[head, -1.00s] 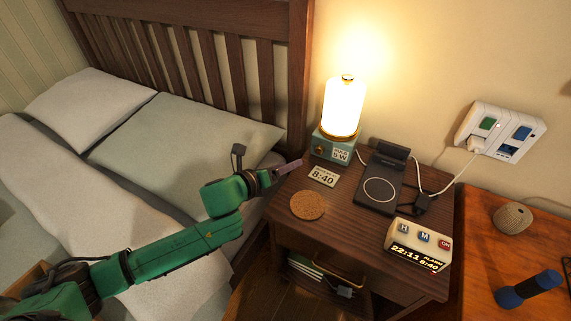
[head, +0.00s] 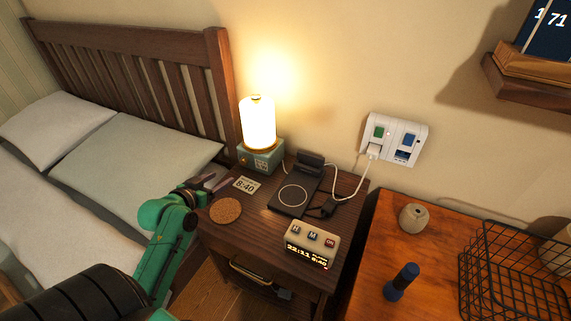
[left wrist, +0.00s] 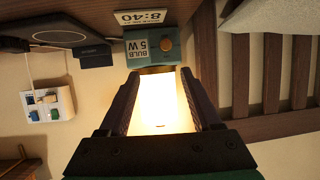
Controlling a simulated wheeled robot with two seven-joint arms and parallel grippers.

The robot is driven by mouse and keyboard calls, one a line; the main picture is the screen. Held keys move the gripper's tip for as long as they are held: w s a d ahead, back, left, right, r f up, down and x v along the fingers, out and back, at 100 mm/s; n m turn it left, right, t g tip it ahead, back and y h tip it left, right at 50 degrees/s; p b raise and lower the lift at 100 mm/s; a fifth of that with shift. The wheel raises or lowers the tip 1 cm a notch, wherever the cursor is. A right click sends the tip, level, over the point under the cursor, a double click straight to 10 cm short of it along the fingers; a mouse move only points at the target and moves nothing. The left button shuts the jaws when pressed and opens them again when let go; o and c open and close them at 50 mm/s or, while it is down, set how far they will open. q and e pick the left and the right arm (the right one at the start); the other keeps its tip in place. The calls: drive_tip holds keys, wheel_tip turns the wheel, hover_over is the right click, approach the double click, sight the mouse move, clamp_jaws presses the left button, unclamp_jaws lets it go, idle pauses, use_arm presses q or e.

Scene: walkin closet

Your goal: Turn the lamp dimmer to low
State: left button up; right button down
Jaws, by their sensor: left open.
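The lamp has a glowing white cylinder shade (head: 258,125) on a teal base (head: 272,157) at the back left of the nightstand. The base carries a label reading "BULB 5 W" and a small brass dimmer knob (head: 243,160). In the left wrist view, upside down, the knob (left wrist: 166,45) sticks out of the base beside the label. My left gripper (head: 216,182) is open and empty at the nightstand's left edge, in front of the lamp and apart from the knob. In the left wrist view its fingers (left wrist: 161,88) frame the bright shade behind. My right gripper is out of view.
The nightstand (head: 245,228) also holds an "8:40" card (head: 246,185), a cork coaster (head: 226,210), a black charging pad (head: 285,205) with cable, and an alarm clock (head: 312,244). The bed (head: 110,170) is left; an orange desk (head: 368,250) is right.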

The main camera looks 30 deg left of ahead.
sight(243, 163)
use_arm(q)
drive_tip(key=w, duration=0.1)
drive_tip(key=w+a+f, duration=0.2)
drive_tip(key=w, duration=0.1)
drive_tip(key=shift+f+b, duration=0.2)
drive_tip(key=shift+b, duration=0.1)
drive_tip(key=b+x, duration=0.1)
drive_tip(key=x, duration=0.8)
drive_tip(key=shift+w+f, duration=0.15)
drive_tip(key=shift+w, duration=0.2)
drive_tip(key=shift+d, duration=0.1)
clamp_jaws()
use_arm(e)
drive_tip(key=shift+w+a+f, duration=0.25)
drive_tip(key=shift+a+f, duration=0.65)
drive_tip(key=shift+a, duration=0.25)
